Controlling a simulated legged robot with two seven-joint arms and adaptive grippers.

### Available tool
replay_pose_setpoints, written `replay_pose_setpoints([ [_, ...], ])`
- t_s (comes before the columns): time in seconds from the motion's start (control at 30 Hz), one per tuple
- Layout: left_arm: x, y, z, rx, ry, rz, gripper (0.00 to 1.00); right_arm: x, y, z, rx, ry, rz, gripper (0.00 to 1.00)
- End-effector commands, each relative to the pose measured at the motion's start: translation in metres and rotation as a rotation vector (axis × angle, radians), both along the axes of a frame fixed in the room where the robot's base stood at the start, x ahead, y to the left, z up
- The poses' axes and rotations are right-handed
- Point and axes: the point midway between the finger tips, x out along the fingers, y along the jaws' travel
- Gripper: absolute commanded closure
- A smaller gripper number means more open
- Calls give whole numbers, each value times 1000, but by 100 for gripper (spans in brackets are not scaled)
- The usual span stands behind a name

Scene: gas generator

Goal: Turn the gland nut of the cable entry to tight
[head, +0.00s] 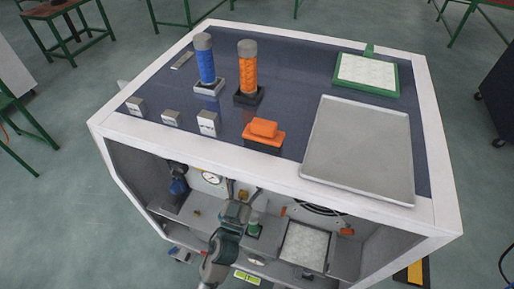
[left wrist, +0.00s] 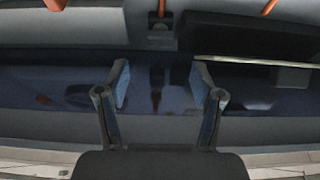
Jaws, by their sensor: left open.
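I cannot clearly pick out the gland nut or the cable entry in either view; small fittings inside the open front of the white cabinet (head: 105,140) are partly hidden. My left gripper (head: 243,192) is at the cabinet's open front, below the top's front edge, with its fingers apart. In the left wrist view the two fingers of this gripper (left wrist: 162,88) stand wide apart with nothing held between them. A dark, blurred upright shape (left wrist: 155,95) shows beyond the gap, against a dark blue surface. My right gripper is not in view.
On top stand a blue cylinder (head: 205,62), an orange cylinder (head: 247,70), an orange block (head: 264,129) and a grey tray (head: 358,148).

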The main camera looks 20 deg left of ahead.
Motion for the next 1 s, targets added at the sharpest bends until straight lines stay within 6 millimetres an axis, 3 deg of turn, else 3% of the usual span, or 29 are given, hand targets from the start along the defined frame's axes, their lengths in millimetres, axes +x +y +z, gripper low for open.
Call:
replay_pose_setpoints([
  [0.2,46,-2,22,3,-3,-1,33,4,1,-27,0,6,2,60],
  [0.4,73,-2,31,0,-1,0,33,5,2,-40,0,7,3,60],
  [0.8,81,-2,33,-1,1,0,33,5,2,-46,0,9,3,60],
  [0.87,81,-2,33,-1,1,0,43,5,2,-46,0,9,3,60],
  [1.0,81,-2,33,-1,1,0,78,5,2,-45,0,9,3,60],
])
